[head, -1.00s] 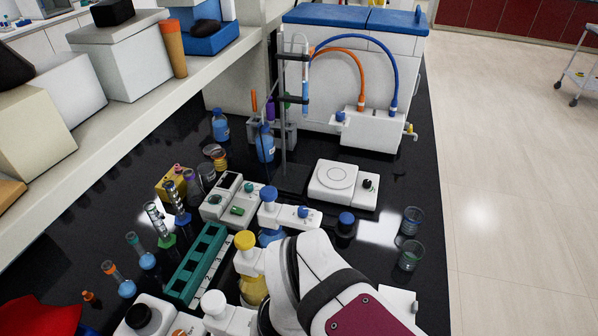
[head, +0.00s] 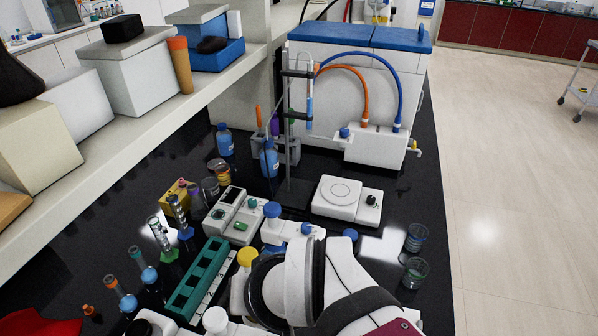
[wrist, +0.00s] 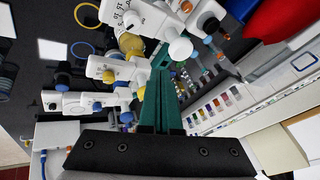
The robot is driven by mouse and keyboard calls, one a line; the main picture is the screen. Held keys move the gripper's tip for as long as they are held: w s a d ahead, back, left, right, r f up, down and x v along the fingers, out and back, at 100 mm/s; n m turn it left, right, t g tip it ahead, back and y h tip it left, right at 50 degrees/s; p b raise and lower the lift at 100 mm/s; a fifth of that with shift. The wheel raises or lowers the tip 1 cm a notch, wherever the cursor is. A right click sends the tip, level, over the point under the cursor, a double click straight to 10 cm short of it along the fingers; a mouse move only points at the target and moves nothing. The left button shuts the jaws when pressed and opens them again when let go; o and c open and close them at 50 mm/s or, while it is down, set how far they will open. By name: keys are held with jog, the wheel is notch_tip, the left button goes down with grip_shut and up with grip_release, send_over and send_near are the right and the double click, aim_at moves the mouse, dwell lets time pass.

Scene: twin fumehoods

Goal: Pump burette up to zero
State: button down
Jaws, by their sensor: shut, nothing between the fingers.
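A slim glass tube with blue liquid (head: 309,112), which looks like the burette, is clamped upright on a metal stand (head: 287,130) at the back of the black bench. White bottle-top units stand in front: one with a blue knob (head: 272,210), one with a yellow knob (head: 247,257), one with a white knob (head: 215,319). The wrist view shows white-headed units too, including a white knob (wrist: 180,49). My gripper (wrist: 161,64) is shut and empty, with its green fingers in front of these units. In the head view my arm hides the gripper.
A teal rack (head: 200,278) lies left of the bottle units. A white box with hoses (head: 377,146) is at the back. Flasks and cylinders crowd the left; a shelf (head: 110,135) overhangs there.

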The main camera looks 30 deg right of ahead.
jog(key=w+d+f+m+t+h, duration=0.2)
jog(key=w+d+t+h, duration=0.15)
jog(key=w+d, duration=0.95)
jog(key=d+f+h, duration=0.1)
jog(key=d, duration=0.1)
jog(key=d+f+m+g+h, duration=0.1)
jog(key=d+f, duration=0.1)
jog(key=d, duration=0.1)
jog(key=d+f+h, duration=0.1)
jog(key=d, duration=0.2)
jog(key=shift+w+f+m+g, duration=0.25)
jog(key=shift+f+m+g, duration=0.1)
jog(key=shift+m, duration=0.05)
jog(key=s+d+f+g+h, duration=0.1)
jog(key=d+f+h, duration=0.1)
jog(key=d, duration=0.4)
jog(key=shift+s+f+m, duration=0.4)
jog(key=shift+f, duration=0.25)
send_over(351, 231)
jog(key=s+a, duration=0.2)
notch_tip(351, 231, down, 7)
jog(key=shift+s+r, duration=0.1)
jog(key=shift+s, duration=0.05)
notch_tip(351, 231, down, 4)
jog(key=shift+r, duration=0.2)
jog(key=shift+f, duration=0.35)
